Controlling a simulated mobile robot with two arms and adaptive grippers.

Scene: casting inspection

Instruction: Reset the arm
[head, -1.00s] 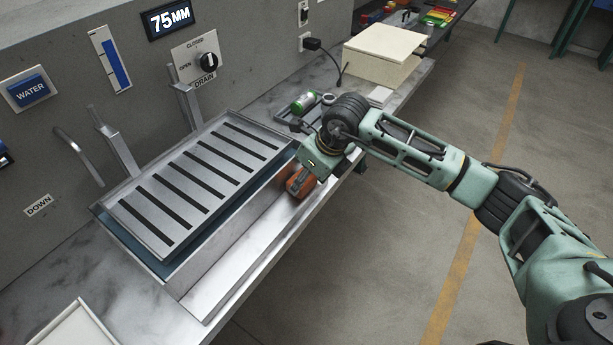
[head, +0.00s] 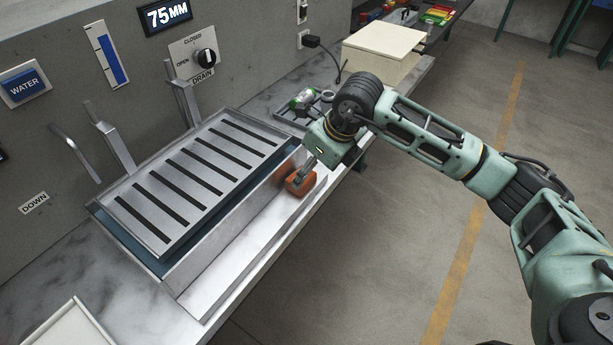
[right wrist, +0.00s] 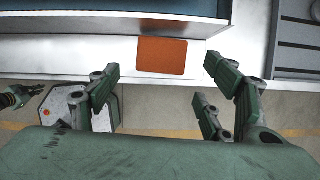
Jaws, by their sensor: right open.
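An orange block (head: 300,183) lies on the bare metal ledge at the right end of the sink unit (head: 215,285). My right gripper (head: 308,167) is above the block, its fingers pointing down toward it. In the right wrist view the same orange block (right wrist: 162,56) sits flat on the pale ledge, beyond the spread fingertips of my right gripper (right wrist: 163,75), with nothing between them. In the head view my left gripper is out of sight. A dark and green part at the left edge of the right wrist view looks like my left gripper (right wrist: 22,95), too small to read.
A slotted metal grate (head: 190,185) covers the tank beside the ledge. A dark rack with a green-and-white can (head: 302,98) and a cream box (head: 383,50) stand farther back. A pale tray (head: 68,330) is at front left. The floor at right is open.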

